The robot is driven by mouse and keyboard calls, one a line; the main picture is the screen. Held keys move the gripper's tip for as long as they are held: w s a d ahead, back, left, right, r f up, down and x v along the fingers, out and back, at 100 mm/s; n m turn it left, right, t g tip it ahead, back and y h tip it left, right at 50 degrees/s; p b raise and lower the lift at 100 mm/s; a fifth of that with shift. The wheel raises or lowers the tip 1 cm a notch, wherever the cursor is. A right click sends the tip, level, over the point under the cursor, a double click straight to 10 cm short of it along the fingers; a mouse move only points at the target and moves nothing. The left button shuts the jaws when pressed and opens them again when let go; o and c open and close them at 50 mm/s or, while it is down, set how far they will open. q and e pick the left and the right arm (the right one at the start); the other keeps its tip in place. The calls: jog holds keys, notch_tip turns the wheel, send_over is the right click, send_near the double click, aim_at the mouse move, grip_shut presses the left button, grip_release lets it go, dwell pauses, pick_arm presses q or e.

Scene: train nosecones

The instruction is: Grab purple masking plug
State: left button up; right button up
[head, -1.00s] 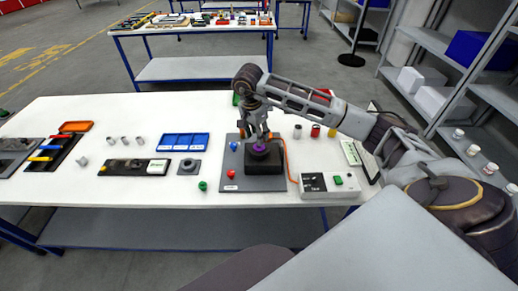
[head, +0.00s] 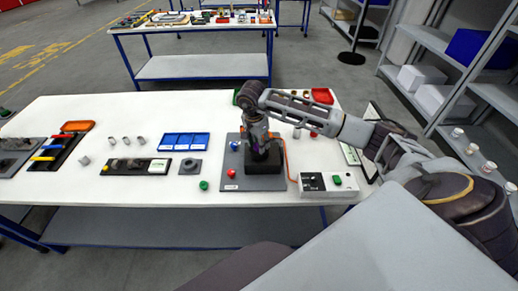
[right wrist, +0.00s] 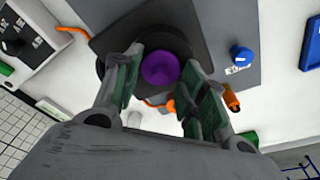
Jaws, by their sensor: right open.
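The purple masking plug (right wrist: 160,68) shows in the right wrist view as a round purple piece on a dark round mount. The mount is part of a black block (head: 266,160) on a grey plate (head: 254,184) on the white table. My right gripper (head: 262,150) points down over the block in the head view. In the right wrist view the right gripper's open fingers (right wrist: 160,78) stand on either side of the plug; I cannot tell whether they touch it. In the head view the gripper mostly hides the plug. My left gripper is not in view.
On the plate are a blue knob (head: 234,145) and a red knob (head: 232,173). A control box (head: 314,183) with a green button stands right of it, joined by an orange cable. A blue tray (head: 185,141) and a green piece (head: 203,185) lie left.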

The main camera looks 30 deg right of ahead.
grip_shut()
dwell(0.3)
jog(key=shift+r, duration=0.55)
notch_tip(320, 180, up, 9)
jog(key=b, duration=0.2)
dwell(0.6)
